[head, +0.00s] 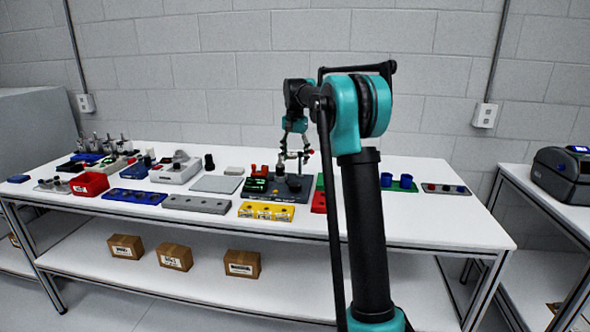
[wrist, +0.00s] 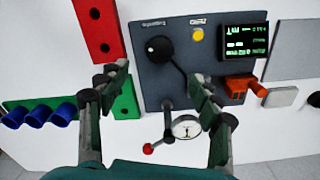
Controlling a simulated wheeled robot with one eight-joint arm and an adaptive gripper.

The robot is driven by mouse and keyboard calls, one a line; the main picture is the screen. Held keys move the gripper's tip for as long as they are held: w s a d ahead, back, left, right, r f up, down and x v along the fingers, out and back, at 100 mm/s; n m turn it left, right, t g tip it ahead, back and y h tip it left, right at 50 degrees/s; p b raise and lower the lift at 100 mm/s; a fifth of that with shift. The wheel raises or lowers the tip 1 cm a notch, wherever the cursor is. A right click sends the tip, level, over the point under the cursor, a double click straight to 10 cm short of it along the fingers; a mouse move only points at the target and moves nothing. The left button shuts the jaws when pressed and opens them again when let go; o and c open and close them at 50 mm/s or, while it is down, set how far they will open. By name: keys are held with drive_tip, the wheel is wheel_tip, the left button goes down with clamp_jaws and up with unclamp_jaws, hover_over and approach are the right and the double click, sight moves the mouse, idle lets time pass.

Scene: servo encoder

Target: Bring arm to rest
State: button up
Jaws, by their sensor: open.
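My gripper (head: 295,155) hangs over the middle of the workbench, above a dark grey fixture plate. In the wrist view my gripper (wrist: 160,95) is open, with its two fingers apart and nothing held between them. The dark fixture (wrist: 205,60) lies beyond and between the fingers. It carries a black knob (wrist: 158,48), a small lit display (wrist: 244,40), a yellow button (wrist: 197,34), an orange clamp (wrist: 240,86) and a round dial gauge (wrist: 186,126). I cannot tell how far the fingertips are above it.
A red block (wrist: 98,25) and a green block with blue cups (wrist: 62,114) flank the fixture. A yellow tray (head: 266,212) lies in front. Many trays and a red bin (head: 89,184) fill the bench's left side. A printer (head: 563,175) stands on the right table.

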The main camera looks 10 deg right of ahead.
drive_tip(key=shift+r, duration=0.75)
drive_tip(key=s+d+f+n, duration=0.1)
drive_tip(key=s+f, duration=0.2)
drive_tip(key=s, duration=0.3)
drive_tip(key=s+d+f+n+t, duration=0.1)
drive_tip(key=s+f, duration=0.3)
drive_tip(key=s, duration=0.3)
drive_tip(key=s+f+n+t, duration=0.1)
drive_tip(key=s+f, duration=0.2)
drive_tip(key=s, duration=0.4)
drive_tip(key=shift+d+f+n, duration=0.25)
drive_tip(key=shift+d+n, duration=0.15)
drive_tip(key=s+f+n+t, duration=0.1)
drive_tip(key=s+f, duration=0.5)
drive_tip(key=s, duration=0.5)
drive_tip(key=s+d+f+n+t, duration=0.1)
drive_tip(key=s+f+n, duration=0.1)
drive_tip(key=s+f, duration=0.5)
drive_tip(key=s, duration=0.4)
drive_tip(key=shift+d+f, duration=0.15)
drive_tip(key=shift+f, duration=0.15)
drive_tip(key=shift+w, duration=0.1)
drive_tip(key=shift+c, duration=0.3)
